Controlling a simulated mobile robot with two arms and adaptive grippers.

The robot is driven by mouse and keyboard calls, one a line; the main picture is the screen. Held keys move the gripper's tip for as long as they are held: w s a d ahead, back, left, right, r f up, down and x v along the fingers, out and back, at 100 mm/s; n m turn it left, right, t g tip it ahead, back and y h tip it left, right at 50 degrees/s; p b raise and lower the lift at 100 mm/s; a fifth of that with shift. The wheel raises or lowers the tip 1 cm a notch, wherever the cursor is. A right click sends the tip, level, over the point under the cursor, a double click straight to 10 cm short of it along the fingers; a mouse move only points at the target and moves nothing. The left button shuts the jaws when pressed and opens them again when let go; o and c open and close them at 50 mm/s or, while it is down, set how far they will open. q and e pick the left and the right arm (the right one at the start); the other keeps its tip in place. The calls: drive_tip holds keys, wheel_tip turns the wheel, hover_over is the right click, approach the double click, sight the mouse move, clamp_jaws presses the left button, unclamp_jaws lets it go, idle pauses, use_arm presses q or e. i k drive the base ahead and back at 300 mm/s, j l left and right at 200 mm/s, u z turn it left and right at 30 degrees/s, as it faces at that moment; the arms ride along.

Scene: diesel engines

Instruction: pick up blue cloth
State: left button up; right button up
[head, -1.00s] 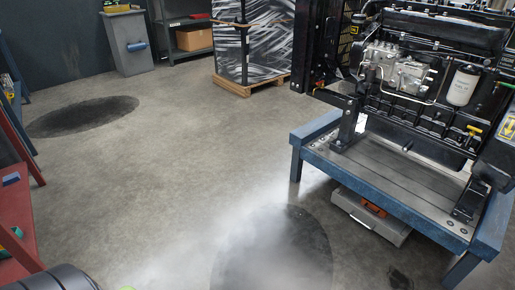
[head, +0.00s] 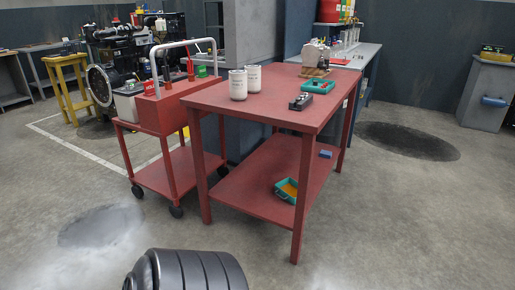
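I cannot clearly make out a blue cloth. A small blue item (head: 325,154) lies on the lower shelf of the red table (head: 240,100); it is too small to tell whether it is cloth. A blue roll-shaped thing (head: 494,101) is on the front of the grey cabinet (head: 487,85) at the far right. Neither of my grippers is in view.
The red table holds two white canisters (head: 238,84), a black part (head: 301,102) and a teal tray (head: 318,86). A teal bin (head: 287,190) is on its shelf. A red trolley (head: 163,108) stands to the left. A dark ribbed object (head: 190,270) is at the bottom.

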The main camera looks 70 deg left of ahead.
sight(323, 153)
drive_tip(key=i+j+u, duration=0.2)
drive_tip(key=u, duration=0.2)
drive_tip(key=i+j+u, duration=0.2)
drive_tip(key=u, duration=0.25)
drive_tip(key=i+j+u, duration=0.1)
drive_tip(key=i+u, duration=0.45)
drive_tip(key=u, duration=0.25)
drive_tip(key=i+l, duration=0.1)
drive_tip(key=i, duration=0.35)
drive_tip(key=i+l+u, duration=0.15)
drive_tip(key=i, duration=0.25)
